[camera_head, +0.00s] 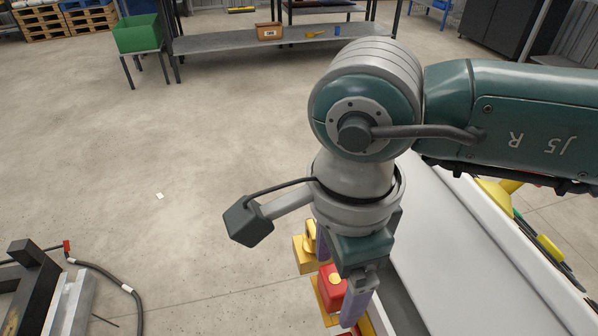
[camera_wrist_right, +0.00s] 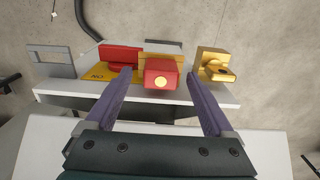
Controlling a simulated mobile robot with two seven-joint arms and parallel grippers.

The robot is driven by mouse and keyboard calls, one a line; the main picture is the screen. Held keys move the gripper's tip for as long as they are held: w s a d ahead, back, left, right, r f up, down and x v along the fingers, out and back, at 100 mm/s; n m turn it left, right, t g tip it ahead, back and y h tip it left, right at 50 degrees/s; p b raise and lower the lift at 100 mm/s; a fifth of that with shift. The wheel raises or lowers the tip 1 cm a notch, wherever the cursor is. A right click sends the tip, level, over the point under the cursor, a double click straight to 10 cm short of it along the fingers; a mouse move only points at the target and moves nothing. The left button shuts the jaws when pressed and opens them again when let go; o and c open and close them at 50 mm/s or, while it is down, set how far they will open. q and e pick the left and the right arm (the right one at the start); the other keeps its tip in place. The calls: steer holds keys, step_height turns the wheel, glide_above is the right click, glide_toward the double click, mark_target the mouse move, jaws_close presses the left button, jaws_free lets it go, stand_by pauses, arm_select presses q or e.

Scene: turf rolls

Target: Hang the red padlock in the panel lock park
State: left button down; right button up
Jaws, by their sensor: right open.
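A red block with a round yellow disc, which looks like the red padlock (camera_wrist_right: 160,76), sits at the panel between my right fingertips in the right wrist view. It also shows beneath my right gripper in the head view (camera_head: 332,290). My right gripper (camera_wrist_right: 158,80) points down with its purple fingers apart, one on each side of the block. I cannot tell whether they touch it. A yellow bracket with a protruding part (camera_wrist_right: 216,66), possibly the lock park, stands right of the block. My left gripper is not in view.
A red bar (camera_wrist_right: 121,56) lies on a yellow plate with lettering (camera_wrist_right: 95,74), left of the block. A grey frame (camera_wrist_right: 38,69) stands farther left. A pale panel or bench surface (camera_head: 425,245) runs below my right arm. The floor to the left is mostly clear.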

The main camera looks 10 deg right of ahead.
steer(key=shift+f, duration=0.95)
steer(key=shift+c, duration=0.4)
jaws_close()
